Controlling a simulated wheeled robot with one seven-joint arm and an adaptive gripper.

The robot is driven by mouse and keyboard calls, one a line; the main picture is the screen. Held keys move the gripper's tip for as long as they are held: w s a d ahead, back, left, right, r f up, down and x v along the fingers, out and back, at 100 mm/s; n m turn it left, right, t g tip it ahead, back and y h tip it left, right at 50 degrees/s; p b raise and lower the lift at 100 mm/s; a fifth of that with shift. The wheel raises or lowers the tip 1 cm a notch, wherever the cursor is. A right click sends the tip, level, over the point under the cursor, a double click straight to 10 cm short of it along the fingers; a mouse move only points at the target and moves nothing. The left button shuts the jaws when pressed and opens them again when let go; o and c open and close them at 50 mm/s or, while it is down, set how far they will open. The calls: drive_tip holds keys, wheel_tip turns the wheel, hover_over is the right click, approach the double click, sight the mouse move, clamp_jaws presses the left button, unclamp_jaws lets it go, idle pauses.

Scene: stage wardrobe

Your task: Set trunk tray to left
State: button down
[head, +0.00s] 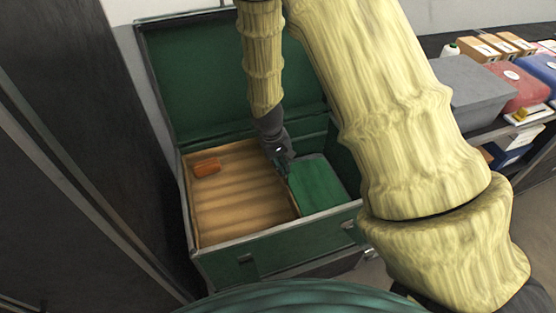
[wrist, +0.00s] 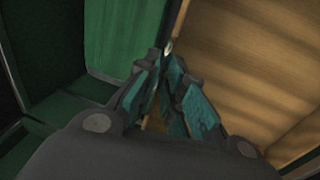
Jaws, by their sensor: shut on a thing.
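The open green trunk (head: 238,265) stands in the middle of the head view. The tan ribbed trunk tray (head: 240,211) fills its left side, with a small orange block lying on it. The tray also shows at the right of the wrist view (wrist: 265,70). My gripper (head: 281,167) is at the tray's right edge, beside the green surface on the right. In the wrist view my gripper (wrist: 166,58) is shut at that edge, with a small pale knob (wrist: 168,46) at its fingertips. The fingers hide most of the grip.
The orange block (head: 206,167) lies near the tray's back left. A flat green surface (head: 317,186) fills the trunk's right side. The raised lid (head: 200,75) stands behind. A dark panel (head: 85,120) is close on the left. A shelf with a grey bin (head: 472,85) stands right.

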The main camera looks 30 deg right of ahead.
drive_tip(key=shift+a, duration=0.2)
drive_tip(key=shift+a, duration=0.1)
drive_tip(key=c, duration=1.5)
unclamp_jaws()
drive_tip(key=shift+w+a, duration=0.1)
drive_tip(key=shift+a, duration=0.05)
drive_tip(key=shift+d, duration=0.2)
drive_tip(key=r, duration=0.4)
drive_tip(key=a+r, duration=0.1)
drive_tip(key=r, duration=0.3)
drive_tip(key=a+r, duration=0.1)
drive_tip(key=r, duration=0.2)
drive_tip(key=shift+w+a+r, duration=0.1)
drive_tip(key=shift+a+r, duration=0.1)
drive_tip(key=shift+r, duration=0.2)
drive_tip(key=shift+a, duration=0.1)
